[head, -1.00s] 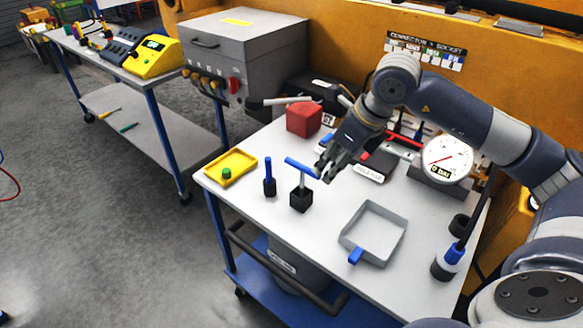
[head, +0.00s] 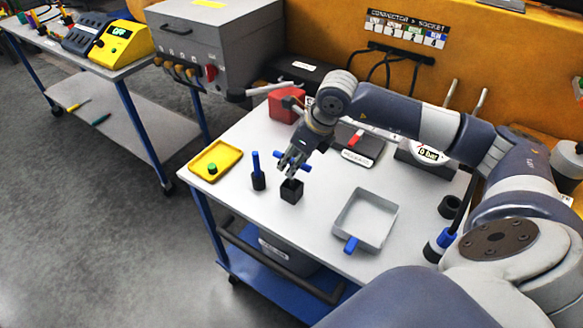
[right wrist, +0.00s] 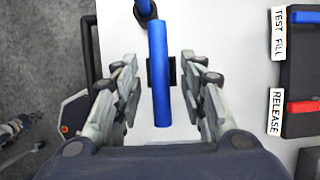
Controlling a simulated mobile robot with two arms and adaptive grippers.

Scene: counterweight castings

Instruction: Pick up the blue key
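The blue key (head: 306,168) has a T-shaped blue handle and stands in a black block (head: 291,191) on the cart top. In the right wrist view its blue bar (right wrist: 160,72) lies lengthwise between the two fingers. My right gripper (head: 291,170) is at the handle, partly covering it in the head view. The right wrist view shows the gripper (right wrist: 160,85) open, with a gap on each side of the bar. The key's shaft is mostly hidden. My left gripper is not in view.
A blue upright peg in a black base (head: 258,171) stands close left of the key. A yellow tray (head: 228,155), a red block (head: 285,108) and a grey open tray (head: 391,213) with a blue tab surround it. A gauge (head: 427,153) stands at the right back.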

